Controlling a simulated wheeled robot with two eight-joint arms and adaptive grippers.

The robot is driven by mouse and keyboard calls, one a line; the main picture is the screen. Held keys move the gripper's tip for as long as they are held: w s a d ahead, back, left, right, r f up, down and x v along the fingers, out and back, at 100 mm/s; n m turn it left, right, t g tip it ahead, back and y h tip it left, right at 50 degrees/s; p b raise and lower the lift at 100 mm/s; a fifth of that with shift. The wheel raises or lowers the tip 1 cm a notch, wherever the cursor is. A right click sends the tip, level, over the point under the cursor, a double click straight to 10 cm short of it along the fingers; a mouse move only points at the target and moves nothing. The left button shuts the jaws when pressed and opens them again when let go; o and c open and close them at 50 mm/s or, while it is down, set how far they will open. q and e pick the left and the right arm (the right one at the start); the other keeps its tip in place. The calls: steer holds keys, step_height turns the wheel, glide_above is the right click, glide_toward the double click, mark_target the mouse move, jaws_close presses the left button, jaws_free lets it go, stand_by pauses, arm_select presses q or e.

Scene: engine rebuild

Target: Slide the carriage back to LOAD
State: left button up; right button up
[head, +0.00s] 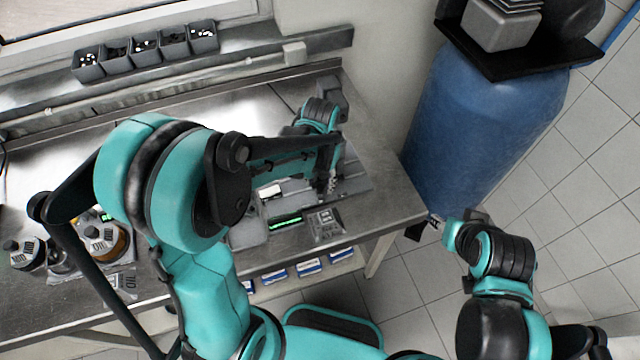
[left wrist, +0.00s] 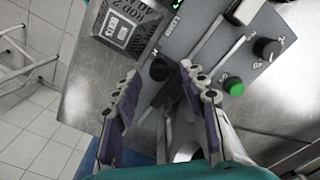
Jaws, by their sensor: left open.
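In the head view, a grey bench fixture (head: 249,232) with a green display (head: 285,223) sits near the bench's right end. My left gripper (head: 328,186) is over its right part. In the left wrist view, the left gripper (left wrist: 159,72) is open, with a black knob (left wrist: 159,68) showing between its fingertips. I cannot tell whether they touch it. A LOAD label (left wrist: 176,25) is on the grey panel above that knob. A pale bar (left wrist: 218,62) lies to its right. I cannot tell which part is the carriage. My right gripper (head: 437,224) is off the bench's right edge; its fingers are too small to judge.
A green button (left wrist: 233,86) and a dark knob (left wrist: 267,48) are on the panel's right. A blue drum (head: 480,120) stands right of the bench. Small bins (head: 146,50) line the back shelf.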

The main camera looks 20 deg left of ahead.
arm_select(q)
steer(key=shift+f, duration=0.75)
jaws_close()
steer(key=shift+s+a, duration=0.1)
steer(key=s+a, duration=0.1)
steer(key=a, duration=0.1)
steer(key=s+a, duration=0.4)
steer(key=a, duration=0.1)
steer(key=shift+a, duration=0.1)
